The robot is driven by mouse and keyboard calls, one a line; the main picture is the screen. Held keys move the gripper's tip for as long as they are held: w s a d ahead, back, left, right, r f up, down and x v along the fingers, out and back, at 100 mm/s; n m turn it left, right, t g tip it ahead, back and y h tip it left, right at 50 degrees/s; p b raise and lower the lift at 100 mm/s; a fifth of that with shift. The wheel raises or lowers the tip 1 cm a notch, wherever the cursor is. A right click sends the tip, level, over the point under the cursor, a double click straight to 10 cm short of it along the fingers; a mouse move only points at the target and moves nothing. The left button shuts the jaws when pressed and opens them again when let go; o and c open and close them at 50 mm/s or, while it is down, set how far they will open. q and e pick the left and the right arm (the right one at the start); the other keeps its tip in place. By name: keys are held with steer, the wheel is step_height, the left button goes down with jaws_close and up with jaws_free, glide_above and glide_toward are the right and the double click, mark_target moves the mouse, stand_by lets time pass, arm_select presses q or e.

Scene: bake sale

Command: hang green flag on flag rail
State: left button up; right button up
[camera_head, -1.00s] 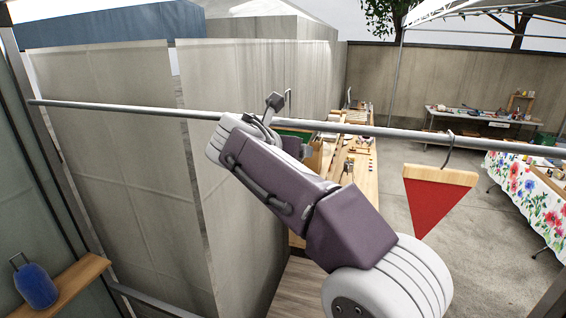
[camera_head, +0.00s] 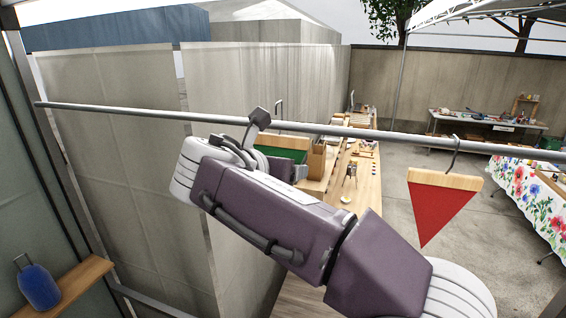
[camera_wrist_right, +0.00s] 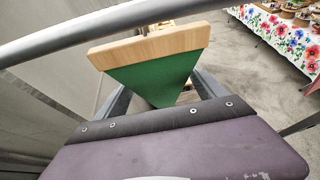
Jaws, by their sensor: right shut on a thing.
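The green flag (camera_head: 284,155), with a light wooden top bar, is partly hidden behind my right arm in the head view. In the right wrist view the green flag (camera_wrist_right: 155,80) hangs point down between the fingers of my right gripper (camera_wrist_right: 165,95), which is shut on it. The grey flag rail (camera_head: 345,131) runs across the head view, and the flag's bar is just below it there. A thin hook (camera_head: 279,108) shows above the rail line; I cannot tell whether it touches. The rail (camera_wrist_right: 110,30) also crosses the wrist view's top. My left gripper is out of view.
A red flag (camera_head: 441,212) hangs by its hook from the rail at the right. A blue bottle-like object (camera_head: 38,287) stands on a wooden shelf (camera_head: 80,282) at the lower left. The rail left of my arm is bare.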

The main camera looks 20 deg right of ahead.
steer(key=shift+s+a+f+b, duration=0.2)
steer(key=shift+f+b, duration=0.25)
steer(key=shift+f, duration=0.15)
steer(key=shift+s+a+f+b, duration=0.1)
steer(key=shift+s+f+b, duration=0.05)
steer(key=shift+f+b, duration=0.4)
steer(key=o, duration=1.3)
steer(key=shift+s, duration=0.15)
